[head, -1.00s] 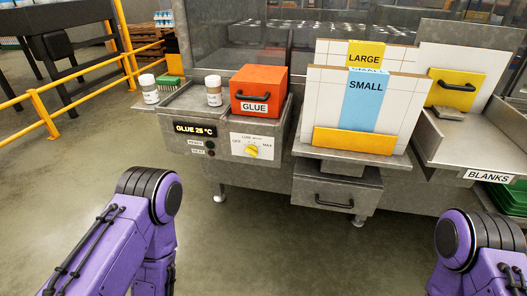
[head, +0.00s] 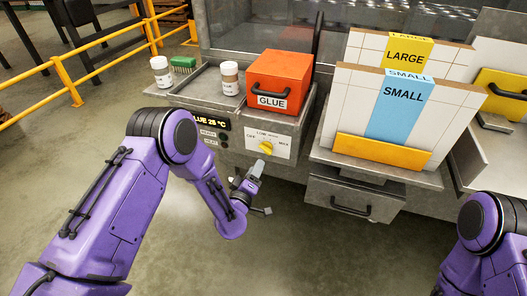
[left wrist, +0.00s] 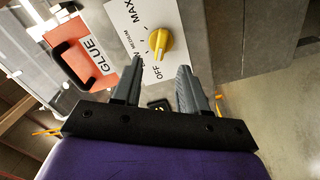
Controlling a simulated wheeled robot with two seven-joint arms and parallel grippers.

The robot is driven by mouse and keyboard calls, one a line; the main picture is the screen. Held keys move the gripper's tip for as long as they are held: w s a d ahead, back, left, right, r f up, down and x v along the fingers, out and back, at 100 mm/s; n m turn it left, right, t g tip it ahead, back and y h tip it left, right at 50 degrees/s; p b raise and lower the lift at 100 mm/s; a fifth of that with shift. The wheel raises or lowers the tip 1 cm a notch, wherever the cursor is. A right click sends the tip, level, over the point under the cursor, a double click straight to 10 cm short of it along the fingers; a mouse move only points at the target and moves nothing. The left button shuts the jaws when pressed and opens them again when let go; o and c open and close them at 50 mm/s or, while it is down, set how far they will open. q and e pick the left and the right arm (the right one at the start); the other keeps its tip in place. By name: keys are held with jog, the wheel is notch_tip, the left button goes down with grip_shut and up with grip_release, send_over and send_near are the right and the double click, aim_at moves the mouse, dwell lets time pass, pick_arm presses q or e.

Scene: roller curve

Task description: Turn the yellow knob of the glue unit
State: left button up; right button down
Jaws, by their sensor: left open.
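The yellow knob (head: 266,147) sits on a white dial plate (head: 280,143) on the front of the glue unit. The plate reads OFF to MAX. The knob also shows in the left wrist view (left wrist: 159,41), near the word OFF; I cannot tell its exact setting. My left gripper (head: 263,188) is open and empty, just in front of and below the knob. In the left wrist view its two fingertips (left wrist: 160,66) point at the plate, with the knob ahead of the gap between them, apparently untouched. My right arm shows at the lower right, but its gripper is out of view.
An orange GLUE box (head: 278,80) and two white-capped jars (head: 229,78) stand on the unit. A lit display (head: 209,121) is left of the dial. A drawer (head: 352,194) and the LARGE and SMALL board rack (head: 385,150) are to the right.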

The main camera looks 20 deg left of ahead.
aim_at(264, 152)
pick_arm(q)
jog(key=w, duration=0.8)
jog(key=shift+w+d+p, duration=0.1)
jog(key=shift+w+p, duration=0.1)
jog(key=shift+p, duration=0.2)
grip_shut()
